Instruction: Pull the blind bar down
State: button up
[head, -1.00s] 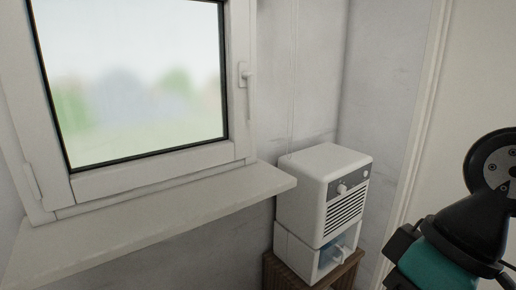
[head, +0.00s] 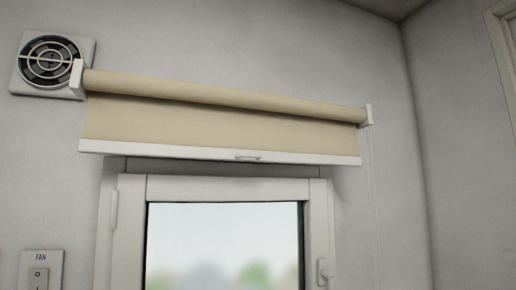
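The blind's white bottom bar (head: 200,152) runs across the head view just above the window frame, tilted slightly down to the right. A small metal handle (head: 248,157) sits near the middle of the bar. Above the bar hangs a short stretch of beige blind fabric (head: 220,122) from a beige roll (head: 220,94) between two white end brackets. The blind is mostly rolled up. My gripper is not in view.
A white-framed closed window (head: 225,188) lies below the bar, with a handle (head: 323,271) at its right. A round vent fan (head: 48,62) is at upper left and a fan switch (head: 40,274) at lower left. A thin cord (head: 373,200) hangs on the right.

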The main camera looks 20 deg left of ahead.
aim_at(114, 124)
jog(key=k, duration=0.5)
jog(key=u, duration=1.35)
jog(key=i, duration=0.75)
jog(key=z, duration=1.8)
